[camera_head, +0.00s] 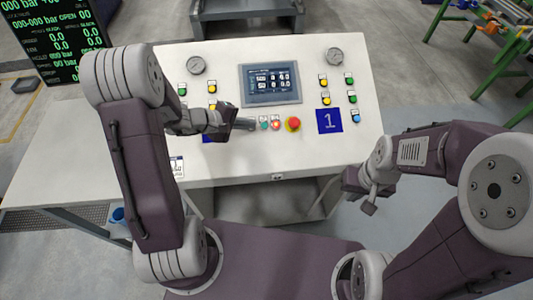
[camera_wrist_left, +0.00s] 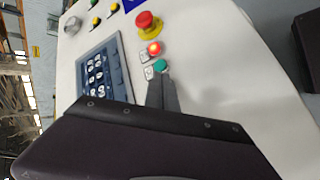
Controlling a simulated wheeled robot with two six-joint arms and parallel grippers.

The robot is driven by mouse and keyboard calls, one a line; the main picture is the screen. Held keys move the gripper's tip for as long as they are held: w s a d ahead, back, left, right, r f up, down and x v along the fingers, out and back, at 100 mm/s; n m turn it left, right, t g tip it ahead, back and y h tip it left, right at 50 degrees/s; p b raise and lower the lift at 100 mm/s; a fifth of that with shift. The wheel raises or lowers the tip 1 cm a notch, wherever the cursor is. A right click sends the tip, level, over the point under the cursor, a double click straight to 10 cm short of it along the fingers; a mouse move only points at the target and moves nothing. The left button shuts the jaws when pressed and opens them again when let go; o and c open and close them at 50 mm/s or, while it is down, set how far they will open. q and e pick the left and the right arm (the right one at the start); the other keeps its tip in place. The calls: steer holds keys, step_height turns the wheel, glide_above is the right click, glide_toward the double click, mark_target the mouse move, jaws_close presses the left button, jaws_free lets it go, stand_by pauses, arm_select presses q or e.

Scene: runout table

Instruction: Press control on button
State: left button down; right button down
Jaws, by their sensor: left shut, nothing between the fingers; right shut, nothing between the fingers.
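The control panel (camera_head: 225,155) is a white sloped console with a row of small buttons below its screen. A green button (camera_head: 264,125) sits left of a lit red button (camera_head: 275,125); I cannot read their labels. In the left wrist view the green button (camera_wrist_left: 161,66) is just beyond the tip of my left gripper (camera_wrist_left: 160,88). In the head view my left gripper (camera_head: 246,124) is shut and empty, its tip close to the left of the green button. I cannot tell if they touch. My right gripper (camera_head: 369,207) is shut and empty, off the panel's lower right.
A red mushroom button on a yellow base (camera_head: 293,124) stands right of the lit button. A screen (camera_head: 271,83), two gauges and several yellow, green and blue buttons are on the panel. A display board (camera_head: 55,40) stands at the back left.

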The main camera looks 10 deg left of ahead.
arm_select(q)
steer(key=shift+w+f+b, duration=0.2)
steer(key=shift+f+b, duration=0.3)
steer(key=shift+b, duration=0.1)
stand_by(0.8)
steer(key=shift+r, duration=0.1)
steer(key=shift+s+r+p, duration=0.3)
steer(key=shift+s+r, duration=0.05)
steer(key=shift+r, duration=0.45)
step_height(320, 180, up, 6)
steer(key=s+p, duration=0.2)
steer(key=shift+s+d+f, duration=0.2)
steer(key=shift+d+f, duration=0.05)
steer(key=shift+d, duration=0.15)
stand_by(0.6)
